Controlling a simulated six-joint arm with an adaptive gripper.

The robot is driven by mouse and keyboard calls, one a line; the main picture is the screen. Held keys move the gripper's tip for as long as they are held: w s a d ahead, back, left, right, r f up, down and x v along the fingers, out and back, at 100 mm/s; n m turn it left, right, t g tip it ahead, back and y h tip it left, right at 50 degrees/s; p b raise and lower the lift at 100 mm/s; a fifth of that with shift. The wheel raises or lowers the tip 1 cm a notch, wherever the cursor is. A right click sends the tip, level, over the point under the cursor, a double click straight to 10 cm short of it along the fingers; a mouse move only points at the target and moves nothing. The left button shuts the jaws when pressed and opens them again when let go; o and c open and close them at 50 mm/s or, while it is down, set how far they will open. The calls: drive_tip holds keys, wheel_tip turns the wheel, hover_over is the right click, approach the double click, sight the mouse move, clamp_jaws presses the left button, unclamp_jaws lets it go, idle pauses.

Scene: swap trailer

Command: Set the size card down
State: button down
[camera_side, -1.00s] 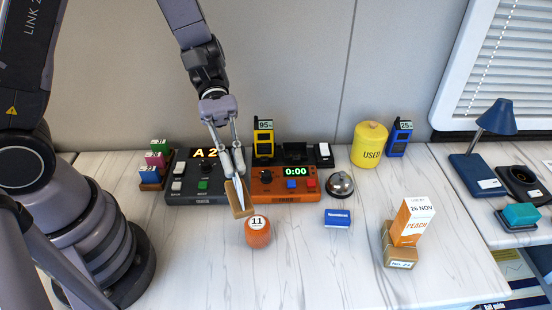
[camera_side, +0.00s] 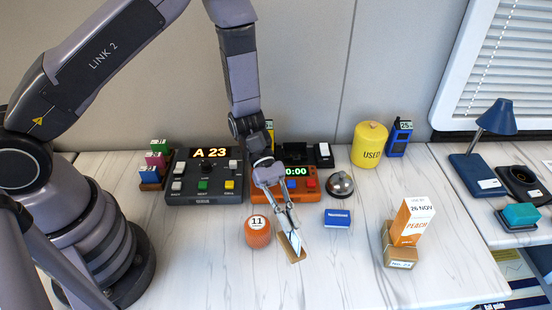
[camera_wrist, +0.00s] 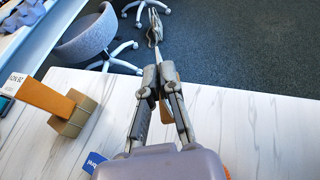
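The size card is most likely the small tan card with a whitish face (camera_side: 292,246), tilted between the fingers of my gripper (camera_side: 289,224) in the side view. The print on it is too small to read. The card hangs low over the front of the white table (camera_side: 200,250). I cannot tell whether its lower edge touches the table.
An orange round item marked 11 (camera_side: 258,234) stands just left of the card. A small blue box (camera_side: 337,218) and a bell (camera_side: 340,184) are to the right. The black console (camera_side: 203,190) and orange timer (camera_side: 263,190) are behind.

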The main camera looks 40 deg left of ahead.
drive_tip(key=shift+w+d+f, duration=0.95)
drive_tip(key=shift+f, duration=0.75)
drive_tip(key=shift+w+d+f, duration=0.9)
drive_tip(key=shift+f, duration=0.85)
drive_tip(key=shift+w+d+f, duration=0.95)
drive_tip(key=shift+f, duration=0.75)
drive_tip(key=shift+f, duration=0.15)
drive_tip(key=c, duration=1.2)
unclamp_jaws()
drive_tip(key=shift+c, duration=0.2)
